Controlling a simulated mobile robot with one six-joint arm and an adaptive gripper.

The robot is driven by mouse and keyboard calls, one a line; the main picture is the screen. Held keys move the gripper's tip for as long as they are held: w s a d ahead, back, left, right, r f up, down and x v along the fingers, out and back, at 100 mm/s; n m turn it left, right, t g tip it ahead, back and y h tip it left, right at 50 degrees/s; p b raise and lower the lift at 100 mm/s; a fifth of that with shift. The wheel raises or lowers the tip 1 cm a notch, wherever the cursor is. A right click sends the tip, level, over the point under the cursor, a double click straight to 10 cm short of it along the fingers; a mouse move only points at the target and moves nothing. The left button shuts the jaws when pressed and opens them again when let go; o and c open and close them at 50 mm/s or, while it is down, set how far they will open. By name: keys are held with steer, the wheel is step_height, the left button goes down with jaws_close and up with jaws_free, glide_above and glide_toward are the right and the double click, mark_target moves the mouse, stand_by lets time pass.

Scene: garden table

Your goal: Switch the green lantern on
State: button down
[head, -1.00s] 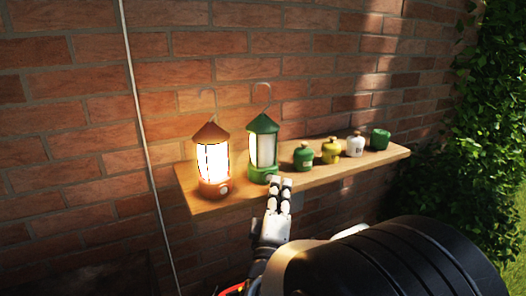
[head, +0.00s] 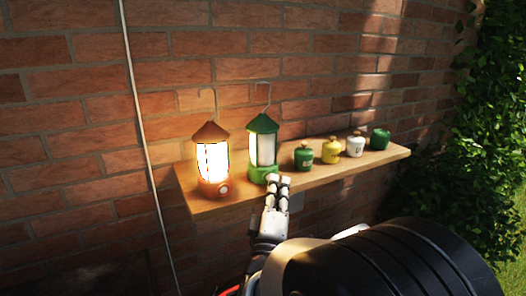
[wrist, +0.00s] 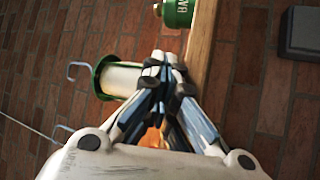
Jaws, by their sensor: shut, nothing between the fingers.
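The green lantern (head: 263,148) stands upright on the wooden shelf (head: 232,202), its wire hook raised. Its panels look pale, without the strong glow of the orange lantern (head: 212,160) to its left. My gripper (head: 278,179) is shut and empty, its fingertips at the front right of the green lantern's base. I cannot tell whether they touch it. In the wrist view the green lantern (wrist: 103,80) lies just left of my shut fingertips (wrist: 160,60), which partly hide it.
Right of the green lantern stand a dark green jar (head: 303,158), a yellow jar (head: 332,152), a white jar (head: 355,146) and another green jar (head: 380,139). A brick wall (head: 300,60) rises behind. A grey block (wrist: 303,33) shows beyond the shelf in the wrist view.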

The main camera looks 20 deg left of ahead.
steer(key=shift+w+a, duration=0.15)
stand_by(0.4)
steer(key=shift+f, duration=0.15)
steer(key=shift+s+d+f+b, duration=0.1)
steer(key=shift+s+d+b, duration=0.3)
steer(key=shift+b, duration=0.1)
steer(key=s+d+b, duration=0.1)
steer(key=s+d, duration=0.3)
steer(key=shift+s, duration=0.2)
stand_by(0.4)
